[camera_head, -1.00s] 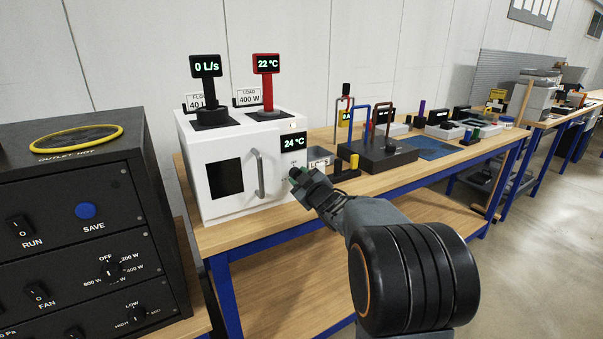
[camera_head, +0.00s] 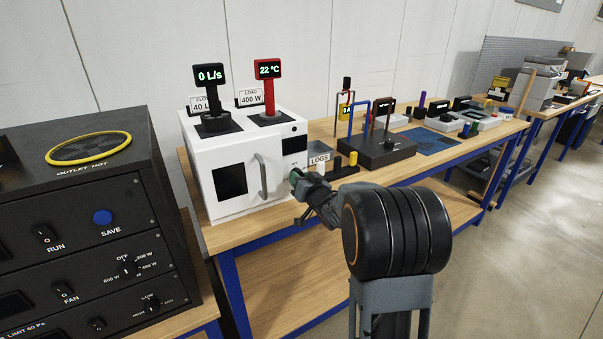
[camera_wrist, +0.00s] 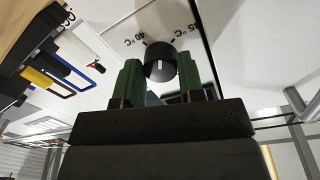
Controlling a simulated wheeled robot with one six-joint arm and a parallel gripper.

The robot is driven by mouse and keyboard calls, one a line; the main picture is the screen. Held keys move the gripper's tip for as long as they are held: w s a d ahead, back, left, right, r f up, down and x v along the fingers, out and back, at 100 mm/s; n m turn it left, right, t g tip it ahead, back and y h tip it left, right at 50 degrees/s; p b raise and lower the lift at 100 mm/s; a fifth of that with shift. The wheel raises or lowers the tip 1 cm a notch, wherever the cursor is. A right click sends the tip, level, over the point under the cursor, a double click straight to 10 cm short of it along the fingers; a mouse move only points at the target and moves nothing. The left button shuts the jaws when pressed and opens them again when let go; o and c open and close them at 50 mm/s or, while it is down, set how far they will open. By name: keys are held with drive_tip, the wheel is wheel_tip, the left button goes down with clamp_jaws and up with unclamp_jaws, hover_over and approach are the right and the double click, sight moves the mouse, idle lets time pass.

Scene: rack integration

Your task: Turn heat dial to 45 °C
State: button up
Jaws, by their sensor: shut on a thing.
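The heat dial (camera_wrist: 159,66) is a dark round knob with a white mark on the white oven (camera_head: 232,205). In the wrist view, upside-down labels 40 °C (camera_wrist: 131,36) and 45 °C (camera_wrist: 190,34) flank it. The white mark runs roughly up and down in the picture; which label it points at is unclear. My gripper (camera_wrist: 160,76) has its green fingers on either side of the dial, shut on it. In the head view my gripper (camera_head: 297,181) is at the oven's lower right front and hides the dial. The oven's display (camera_head: 294,144) is dark.
Two posts on the oven read 0 L/s (camera_head: 210,75) and 22 °C (camera_head: 267,69). A LOGS box (camera_head: 319,158) and a black base (camera_head: 375,150) with upright loops stand just right. A black panel cabinet (camera_head: 90,230) stands at the left.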

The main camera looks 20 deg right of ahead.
drive_tip(key=shift+r+m+p, duration=0.1)
drive_tip(key=shift+m+p, duration=1.8)
drive_tip(key=shift+m, duration=0.9)
drive_tip(key=o, duration=0.9)
drive_tip(key=s, duration=0.9)
drive_tip(key=s+d, duration=0.1)
drive_tip(key=s, duration=0.3)
drive_tip(key=shift+s+r, duration=0.3)
drive_tip(key=shift+s, duration=0.1)
